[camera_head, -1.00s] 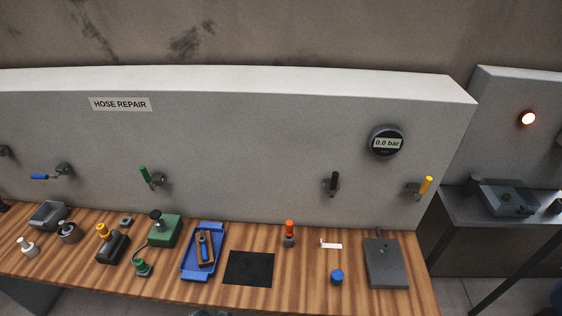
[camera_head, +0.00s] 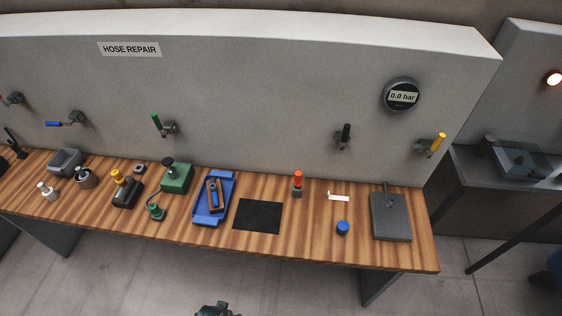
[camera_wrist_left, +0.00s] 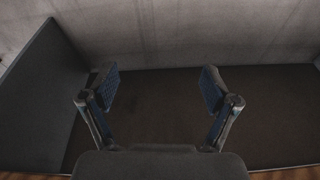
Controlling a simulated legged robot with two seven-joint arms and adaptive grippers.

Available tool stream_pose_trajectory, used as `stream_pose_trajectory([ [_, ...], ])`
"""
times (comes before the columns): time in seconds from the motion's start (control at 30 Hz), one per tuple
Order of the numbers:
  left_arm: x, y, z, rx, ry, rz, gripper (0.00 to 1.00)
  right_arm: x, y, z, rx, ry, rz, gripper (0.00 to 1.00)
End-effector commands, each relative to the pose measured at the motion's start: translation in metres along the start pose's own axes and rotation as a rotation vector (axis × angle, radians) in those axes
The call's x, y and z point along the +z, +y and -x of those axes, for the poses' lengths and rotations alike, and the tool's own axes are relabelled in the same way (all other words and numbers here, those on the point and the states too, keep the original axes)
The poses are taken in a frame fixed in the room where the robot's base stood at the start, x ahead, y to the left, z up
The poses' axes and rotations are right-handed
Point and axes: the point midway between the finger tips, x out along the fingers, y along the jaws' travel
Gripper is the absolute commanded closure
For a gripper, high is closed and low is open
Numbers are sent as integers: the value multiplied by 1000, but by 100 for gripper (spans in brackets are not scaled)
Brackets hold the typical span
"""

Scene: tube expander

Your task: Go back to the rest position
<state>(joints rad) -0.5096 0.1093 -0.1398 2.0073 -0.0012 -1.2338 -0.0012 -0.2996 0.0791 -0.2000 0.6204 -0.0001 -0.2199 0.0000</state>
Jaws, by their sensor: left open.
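My left gripper (camera_wrist_left: 160,92) is open and empty in the left wrist view, with its two blue-padded fingers wide apart. Behind the fingers are a dark flat area and a grey upright panel (camera_wrist_left: 40,105); strips of wood show at the lower edge. In the head view a small dark piece of my own body (camera_head: 215,310) shows at the bottom edge, in front of the bench; its jaws cannot be made out. My right gripper is not seen.
The wooden bench (camera_head: 110,223) holds a blue tray (camera_head: 227,186), a black mat (camera_head: 257,216), an orange-topped tool (camera_head: 297,183), a blue cap (camera_head: 343,228), a grey box (camera_head: 390,216) and several other tools. Valves and a gauge (camera_head: 402,95) are on the wall panel. Floor in front is clear.

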Motion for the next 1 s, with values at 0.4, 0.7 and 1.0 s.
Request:
stream_pose_trajectory([
  [0.4,160,10,-190,15,-115,-22,13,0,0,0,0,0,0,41],
  [0.7,264,11,-221,18,-159,-34,13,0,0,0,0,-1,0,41],
  [1.0,272,10,-221,18,-161,-36,13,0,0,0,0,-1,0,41],
])
